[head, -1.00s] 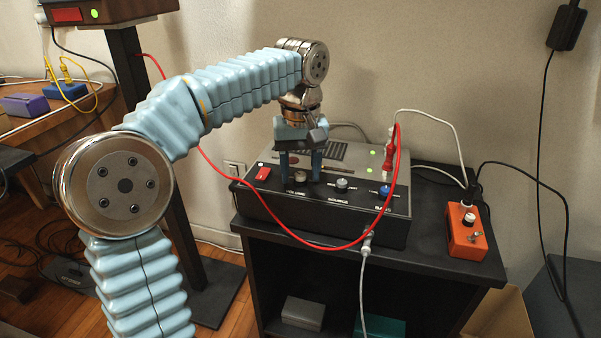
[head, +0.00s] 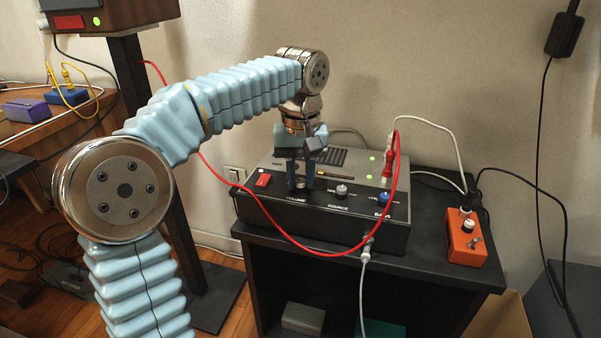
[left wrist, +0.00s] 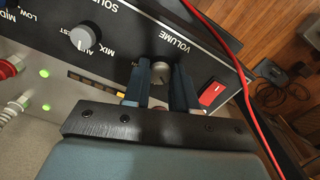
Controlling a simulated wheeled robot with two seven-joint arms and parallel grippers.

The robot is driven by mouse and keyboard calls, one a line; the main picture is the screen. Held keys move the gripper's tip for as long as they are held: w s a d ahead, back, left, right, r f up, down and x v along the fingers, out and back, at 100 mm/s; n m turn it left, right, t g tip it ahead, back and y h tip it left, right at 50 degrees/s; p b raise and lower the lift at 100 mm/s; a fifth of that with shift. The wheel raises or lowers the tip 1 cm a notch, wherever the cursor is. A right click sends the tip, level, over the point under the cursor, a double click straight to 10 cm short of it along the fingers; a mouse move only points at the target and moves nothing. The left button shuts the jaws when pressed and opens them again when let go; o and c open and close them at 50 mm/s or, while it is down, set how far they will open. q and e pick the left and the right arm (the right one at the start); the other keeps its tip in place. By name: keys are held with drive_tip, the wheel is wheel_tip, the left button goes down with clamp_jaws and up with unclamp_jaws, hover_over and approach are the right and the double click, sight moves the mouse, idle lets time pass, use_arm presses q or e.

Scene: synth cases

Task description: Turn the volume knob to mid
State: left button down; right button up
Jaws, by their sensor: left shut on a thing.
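The volume knob (left wrist: 161,72) is a small grey round knob by the printed word VOLUME on the sloping front panel of a dark amplifier box (head: 330,217). In the left wrist view it sits between the two blue fingers of my left gripper (left wrist: 162,78), which are closed on its sides. In the head view my left gripper (head: 301,186) points down onto the panel and its fingers mostly hide the knob. I cannot read clearly where the knob points. My right gripper is not in view.
A grey source knob (head: 341,190) and a blue bass knob (head: 385,196) are to the right on the panel. A red switch (head: 263,180) is to the left. A red cable (head: 300,240) loops in front. An orange box (head: 466,240) stands at the right.

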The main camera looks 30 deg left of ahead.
use_arm(q)
drive_tip(key=shift+r+m+p, duration=0.15)
drive_tip(key=shift+m+p, duration=0.4)
drive_tip(key=shift+m, duration=0.05)
drive_tip(key=m+p, duration=0.2)
drive_tip(key=m, duration=0.1)
drive_tip(key=shift+m+p, duration=0.3)
drive_tip(key=m+p, duration=0.2)
drive_tip(key=m, duration=0.1)
drive_tip(key=shift+m+p, duration=0.7)
drive_tip(key=shift+m, duration=0.9)
drive_tip(key=c, duration=0.9)
unclamp_jaws()
